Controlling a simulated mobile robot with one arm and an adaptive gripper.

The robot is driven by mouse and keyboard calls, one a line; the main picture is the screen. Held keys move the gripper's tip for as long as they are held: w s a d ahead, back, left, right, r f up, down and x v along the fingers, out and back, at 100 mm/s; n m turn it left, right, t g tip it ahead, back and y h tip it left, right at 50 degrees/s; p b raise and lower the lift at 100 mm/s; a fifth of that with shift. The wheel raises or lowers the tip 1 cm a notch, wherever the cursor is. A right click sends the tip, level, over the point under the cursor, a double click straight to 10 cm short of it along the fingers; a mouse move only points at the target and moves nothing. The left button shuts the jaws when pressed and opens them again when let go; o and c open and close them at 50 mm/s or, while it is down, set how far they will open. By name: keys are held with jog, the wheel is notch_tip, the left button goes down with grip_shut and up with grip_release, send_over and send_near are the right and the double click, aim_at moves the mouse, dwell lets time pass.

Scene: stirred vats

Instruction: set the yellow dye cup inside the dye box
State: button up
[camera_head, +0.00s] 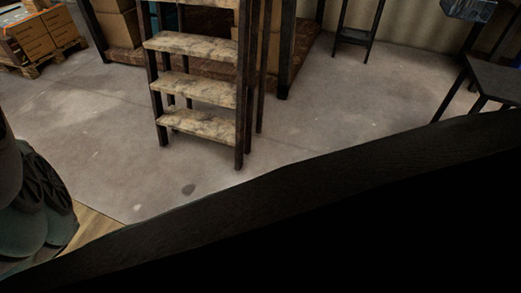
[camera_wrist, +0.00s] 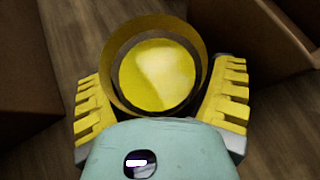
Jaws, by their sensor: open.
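In the wrist view the yellow dye cup (camera_wrist: 155,75) is seen from above, with a round dark-yellow rim and bright yellow inside. My gripper (camera_wrist: 158,96) is open, with one yellow ridged finger on the left of the cup and one on the right. The cup sits between the fingers; whether either pad touches it I cannot tell. My pale green gripper body hides the cup's near side. A brown panel (camera_wrist: 28,55) stands at the left, and brown walls (camera_wrist: 255,35) show at the right; I cannot tell which belongs to the dye box. The head view shows neither cup nor gripper.
Wooden boards (camera_wrist: 85,30) lie below the cup. In the head view, a stepped ladder (camera_head: 195,85) stands on the concrete floor (camera_head: 330,110), with cartons on a pallet (camera_head: 38,38) at the far left. A dark beam crosses the foreground.

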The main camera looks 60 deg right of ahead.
jog(key=c, duration=1.1)
jog(key=shift+r, duration=0.1)
jog(key=shift+w+r+p, duration=0.1)
jog(key=shift+r+p, duration=2.35)
jog(key=shift+r, duration=2.5)
